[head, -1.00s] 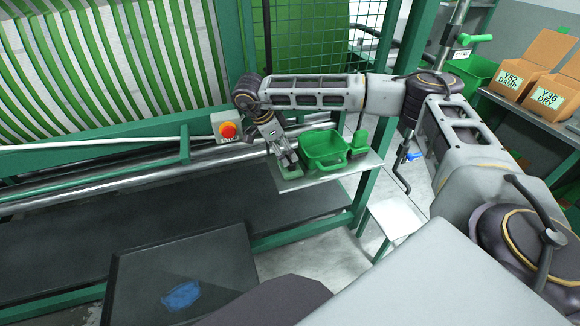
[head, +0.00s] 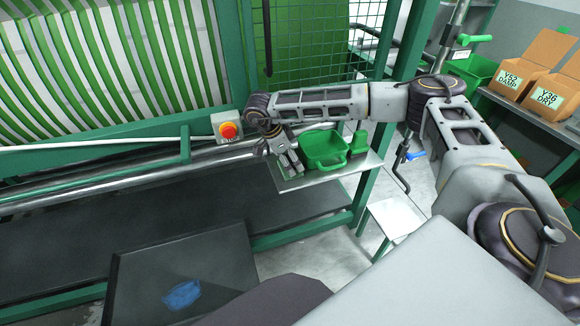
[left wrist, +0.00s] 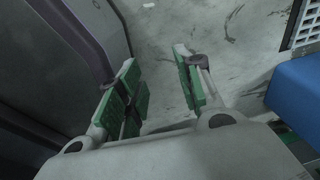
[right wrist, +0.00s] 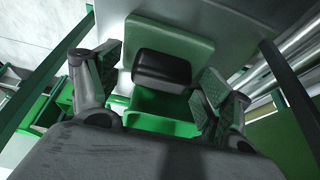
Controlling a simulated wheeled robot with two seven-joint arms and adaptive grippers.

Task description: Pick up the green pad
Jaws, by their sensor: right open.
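The green pad (right wrist: 172,38) is a pale green slab with a dark block-shaped grip (right wrist: 163,69) on it, seen in the right wrist view. In the head view it is mostly hidden under my right gripper (head: 286,158) at the left end of the small shelf. In the right wrist view my right gripper (right wrist: 158,74) is open, with its fingers either side of the dark grip. I cannot tell whether they touch it. My left gripper (left wrist: 160,82) is open and empty over the floor; it is not visible in the head view.
A bright green tray (head: 325,150) and a green block (head: 358,141) share the shelf (head: 330,174). A red button box (head: 228,129) and steel rollers lie to the left. A dark table with a blue patch (head: 182,293) is in front. Labelled cartons (head: 530,62) stand at right.

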